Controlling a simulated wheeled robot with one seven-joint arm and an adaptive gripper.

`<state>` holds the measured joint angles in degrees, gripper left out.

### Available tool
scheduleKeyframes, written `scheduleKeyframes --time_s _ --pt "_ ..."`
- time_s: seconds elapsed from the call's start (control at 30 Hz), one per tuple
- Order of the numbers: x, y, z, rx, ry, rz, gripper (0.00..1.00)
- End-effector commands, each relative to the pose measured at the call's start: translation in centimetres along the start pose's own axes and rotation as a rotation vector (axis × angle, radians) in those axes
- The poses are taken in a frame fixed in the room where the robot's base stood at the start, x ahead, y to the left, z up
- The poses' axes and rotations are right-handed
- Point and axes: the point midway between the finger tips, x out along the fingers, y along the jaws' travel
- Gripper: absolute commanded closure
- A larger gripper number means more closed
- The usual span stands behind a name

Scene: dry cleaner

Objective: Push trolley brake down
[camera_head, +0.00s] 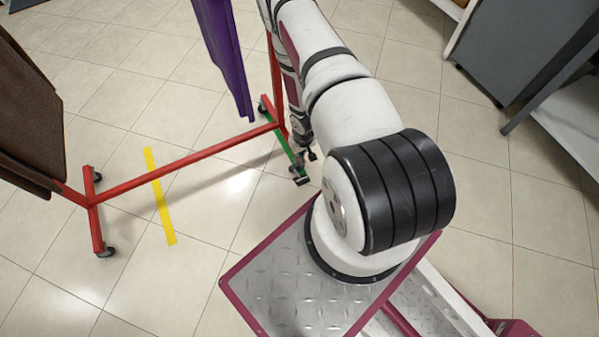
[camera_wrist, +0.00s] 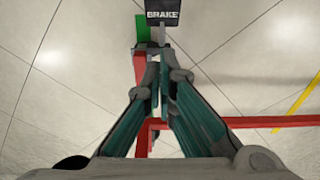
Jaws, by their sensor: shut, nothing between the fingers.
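The trolley is a red rail frame (camera_head: 180,163) on small dark casters, with garments hanging from it. Its right end has a green foot bar (camera_head: 283,148) with a dark brake pedal (camera_head: 301,180) at the near end. In the wrist view the pedal shows as a black plate marked BRAKE (camera_wrist: 162,13) at the top, beside the green part (camera_wrist: 141,30). My gripper (camera_head: 308,155) is low by the foot bar, close to the pedal. In the wrist view its fingers (camera_wrist: 158,75) are shut and empty, pointing at the pedal. I cannot tell whether they touch it.
A purple garment (camera_head: 222,50) and a brown garment (camera_head: 28,110) hang from the trolley. A yellow strip (camera_head: 160,197) lies on the tiled floor under the red bar. A grey cabinet (camera_head: 505,45) and a table stand at right. The floor between is clear.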

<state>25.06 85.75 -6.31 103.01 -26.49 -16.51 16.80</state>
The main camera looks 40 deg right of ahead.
Motion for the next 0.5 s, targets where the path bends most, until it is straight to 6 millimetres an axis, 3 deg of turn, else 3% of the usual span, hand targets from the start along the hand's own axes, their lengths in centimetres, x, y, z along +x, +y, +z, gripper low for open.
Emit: scheduleKeyframes --time_s 0.27,0.5 --pt "0.8 0.0 0.1 -0.001 -0.002 0.000 1.00" --pt "4.9 -0.1 0.1 -0.001 -0.003 0.000 1.00"
